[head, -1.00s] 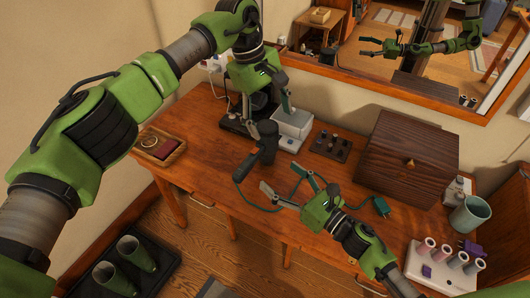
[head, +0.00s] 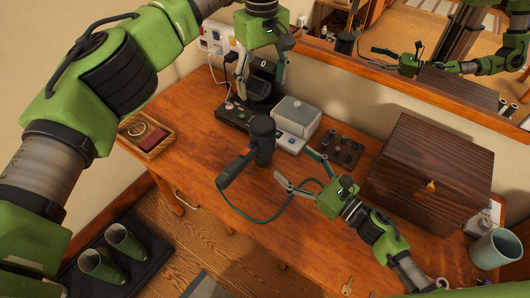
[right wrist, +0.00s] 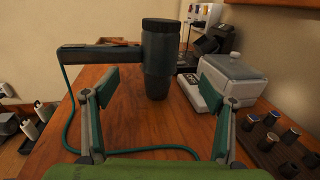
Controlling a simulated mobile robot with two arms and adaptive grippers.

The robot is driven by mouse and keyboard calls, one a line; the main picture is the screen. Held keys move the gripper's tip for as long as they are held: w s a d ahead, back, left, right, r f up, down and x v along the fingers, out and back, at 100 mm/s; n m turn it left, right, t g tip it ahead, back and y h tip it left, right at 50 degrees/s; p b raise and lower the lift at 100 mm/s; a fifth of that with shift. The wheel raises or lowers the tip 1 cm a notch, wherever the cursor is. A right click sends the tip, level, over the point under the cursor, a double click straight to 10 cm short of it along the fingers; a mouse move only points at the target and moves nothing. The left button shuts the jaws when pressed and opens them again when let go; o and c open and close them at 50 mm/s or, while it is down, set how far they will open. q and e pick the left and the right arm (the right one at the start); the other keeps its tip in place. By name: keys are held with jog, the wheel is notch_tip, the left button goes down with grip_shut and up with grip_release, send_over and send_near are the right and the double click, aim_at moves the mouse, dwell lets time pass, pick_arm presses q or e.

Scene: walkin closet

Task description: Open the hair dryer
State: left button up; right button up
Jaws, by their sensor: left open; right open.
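The dark grey hair dryer (head: 263,140) stands on the wooden desk. Its barrel is upright, its handle (head: 236,167) reaches toward the lower left, and a teal cord loops from it. In the right wrist view the barrel (right wrist: 160,62) stands ahead between my fingers, with the handle pointing left. My right gripper (head: 295,166) is open and empty, to the lower right of the dryer and apart from it. My left gripper (head: 262,80) is open above the back of the desk, over a dark device (head: 236,113), beyond the dryer.
A grey-white lidded box (head: 297,110) stands behind the dryer. A rack of small bottles (head: 338,148) and a large wooden box (head: 430,165) are to the right. A wooden tray (head: 148,138) lies at the left. The desk's front left is clear. A mirror (head: 440,50) hangs behind.

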pick_arm(q)
jog(key=b, duration=0.4)
send_near(262, 123)
jog(key=shift+s+f, duration=0.1)
jog(key=shift+s, duration=0.05)
pick_arm(e)
notch_tip(262, 123, down, 4)
jog(key=shift+f, duration=0.2)
pick_arm(q)
jog(key=shift+d+f, duration=0.1)
jog(key=shift+f, duration=0.15)
pick_arm(e)
jog(key=shift+f, duration=0.3)
jog(key=x, duration=1.4)
grip_shut()
pick_arm(q)
jog(key=shift+f, duration=3.95)
pick_arm(e)
jog(key=shift+s, duration=0.1)
